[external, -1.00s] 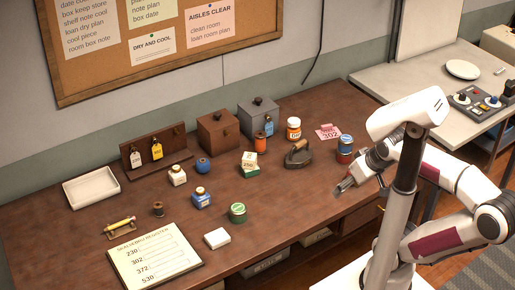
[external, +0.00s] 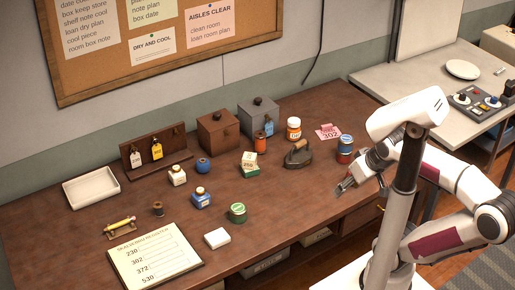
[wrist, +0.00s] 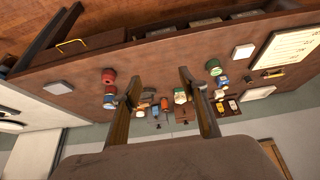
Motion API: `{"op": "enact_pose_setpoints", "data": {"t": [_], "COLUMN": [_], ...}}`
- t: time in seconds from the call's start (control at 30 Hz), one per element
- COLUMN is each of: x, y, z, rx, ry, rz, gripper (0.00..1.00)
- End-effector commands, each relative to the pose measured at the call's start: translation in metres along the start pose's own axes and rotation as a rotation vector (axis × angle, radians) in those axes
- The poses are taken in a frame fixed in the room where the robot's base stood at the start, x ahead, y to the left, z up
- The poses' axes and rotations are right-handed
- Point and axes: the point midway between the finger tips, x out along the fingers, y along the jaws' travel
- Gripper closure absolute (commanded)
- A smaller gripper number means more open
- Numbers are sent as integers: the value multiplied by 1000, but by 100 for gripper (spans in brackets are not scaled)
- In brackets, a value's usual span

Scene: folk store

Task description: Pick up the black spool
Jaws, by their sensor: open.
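A small dark spool (external: 157,209) stands upright on the brown table, between the yellow pen on its stand and the blue ink bottle. It looks dark brown to black and is the only spool that fits the name. In the wrist view it shows small and dark (wrist: 247,79), right of my fingers. My gripper (external: 345,185) is over the table's right front edge, far to the right of the spool. In the wrist view my gripper (wrist: 160,76) has its two fingers wide apart, with nothing held between them.
Between gripper and spool are a green tin (external: 238,213), a white block (external: 217,238), a blue ink bottle (external: 201,198) and a flat iron (external: 298,155). A register sheet (external: 155,255) lies in front of the spool. A blue-and-red tin (external: 345,149) stands near my gripper.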

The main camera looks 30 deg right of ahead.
Motion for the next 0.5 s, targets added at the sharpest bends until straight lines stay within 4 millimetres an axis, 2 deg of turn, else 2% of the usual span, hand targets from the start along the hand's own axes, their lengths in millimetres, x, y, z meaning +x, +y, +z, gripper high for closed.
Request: {"op": "enact_pose_setpoints", "data": {"t": [0.27,0.37,0.5], "x": [1,3,8], "y": [1,1,3], "z": [-6,-16,-39], "rx": [-4,-10,-27], "ry": [6,17,45], "rz": [3,9,24], "gripper": [57,57,57]}}
